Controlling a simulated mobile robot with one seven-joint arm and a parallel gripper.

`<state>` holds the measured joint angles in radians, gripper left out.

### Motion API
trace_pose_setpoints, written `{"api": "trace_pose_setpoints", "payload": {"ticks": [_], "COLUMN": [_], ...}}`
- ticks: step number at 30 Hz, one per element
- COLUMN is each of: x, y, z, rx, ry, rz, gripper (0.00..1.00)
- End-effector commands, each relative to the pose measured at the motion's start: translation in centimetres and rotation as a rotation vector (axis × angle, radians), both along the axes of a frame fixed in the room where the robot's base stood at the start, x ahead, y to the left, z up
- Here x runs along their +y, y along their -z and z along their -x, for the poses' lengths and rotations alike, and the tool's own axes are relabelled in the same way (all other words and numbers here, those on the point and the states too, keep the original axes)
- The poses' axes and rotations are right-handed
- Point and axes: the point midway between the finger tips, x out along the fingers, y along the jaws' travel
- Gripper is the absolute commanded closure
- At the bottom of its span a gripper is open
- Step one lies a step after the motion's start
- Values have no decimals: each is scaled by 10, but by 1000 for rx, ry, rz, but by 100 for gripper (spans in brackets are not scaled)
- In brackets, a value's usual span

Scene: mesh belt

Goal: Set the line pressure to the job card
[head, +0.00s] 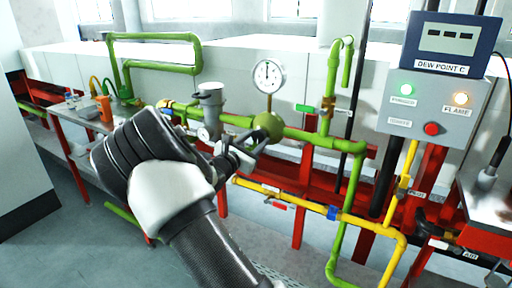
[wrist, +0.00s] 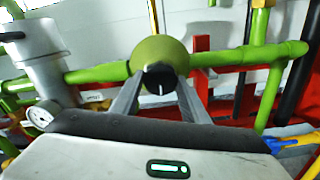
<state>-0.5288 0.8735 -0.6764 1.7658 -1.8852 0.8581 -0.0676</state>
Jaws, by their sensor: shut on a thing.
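A green, ball-shaped regulator (head: 269,124) sits on the green pipe line. It also shows in the wrist view (wrist: 160,49), with a black knob (wrist: 160,78) facing me that carries a white mark pointing about straight down. My gripper (head: 252,150) is at the front of the regulator, and its two fingers are shut on the knob from either side. A round white pressure gauge (head: 268,77) stands above the regulator, its needle near the top of the dial; its numbers are too small to read. I cannot make out a job card in either view.
A grey filter housing (head: 209,105) with a small gauge (head: 204,134) stands left of the regulator. Right is a grey control box (head: 431,105) with lamps, a red button and a dew point display (head: 452,41). A yellow pipe (head: 310,206) runs below.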

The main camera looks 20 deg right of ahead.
Motion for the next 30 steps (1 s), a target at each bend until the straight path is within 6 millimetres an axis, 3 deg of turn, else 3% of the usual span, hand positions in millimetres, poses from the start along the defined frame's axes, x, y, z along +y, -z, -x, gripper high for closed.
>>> {"api": "trace_pose_setpoints", "payload": {"ticks": [11,12,15,25,30], "x": [1,1,1,2,19], "y": [0,1,1,0,-1], "z": [0,0,0,1,13], "rx": [-54,-54,-53,-54,-53], "ry": [-1,-1,-1,0,-2], "rz": [-45,-45,-44,-43,-45], "gripper": [81,56,40,40,40]}}
